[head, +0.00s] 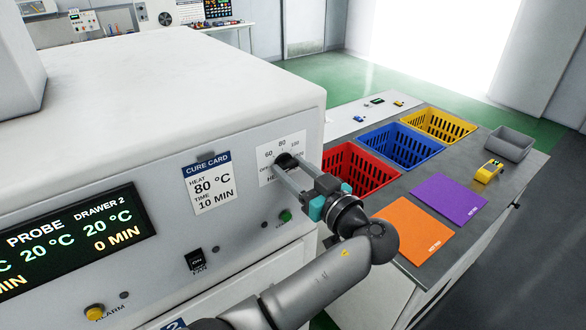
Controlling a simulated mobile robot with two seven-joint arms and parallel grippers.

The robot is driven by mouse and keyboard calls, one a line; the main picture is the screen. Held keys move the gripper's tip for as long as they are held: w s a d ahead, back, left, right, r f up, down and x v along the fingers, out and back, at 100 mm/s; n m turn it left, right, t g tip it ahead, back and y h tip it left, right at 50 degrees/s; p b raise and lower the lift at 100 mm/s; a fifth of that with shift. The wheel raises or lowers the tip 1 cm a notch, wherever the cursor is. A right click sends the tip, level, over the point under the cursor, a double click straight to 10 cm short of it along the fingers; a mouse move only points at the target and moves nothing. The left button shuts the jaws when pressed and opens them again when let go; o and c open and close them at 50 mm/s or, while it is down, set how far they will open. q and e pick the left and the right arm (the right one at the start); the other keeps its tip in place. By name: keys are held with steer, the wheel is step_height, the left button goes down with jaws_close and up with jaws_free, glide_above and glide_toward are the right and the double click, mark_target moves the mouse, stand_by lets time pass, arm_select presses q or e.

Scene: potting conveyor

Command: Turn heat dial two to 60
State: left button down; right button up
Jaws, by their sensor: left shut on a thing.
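The heat dial (286,160) is a dark round knob on the white oven's front panel, at the upper right of that panel. A white scale plate with marks 60, 80 and 100 (281,144) is behind it. My left gripper (290,165) is shut on the dial, its fingers reaching to the panel. The fingers hide part of the dial and the lower part of the plate, so the pointer's setting cannot be read. My right gripper is not in view.
A cure card (211,183) reads 80 °C, 10 min. A dark display (75,240) shows 20 °C values. A fan switch (196,260), green button (285,215) and yellow alarm button (95,312) are nearby. Red (358,172), blue (398,147) and yellow (438,125) baskets stand right.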

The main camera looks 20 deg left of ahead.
arm_select(q)
steer(key=m, duration=0.4)
steer(key=shift+r+m+p, duration=0.1)
steer(key=shift+m+p, duration=0.25)
steer(key=shift+m, duration=2.05)
steer(key=shift+c, duration=1.4)
jaws_free()
steer(key=shift+w, duration=0.1)
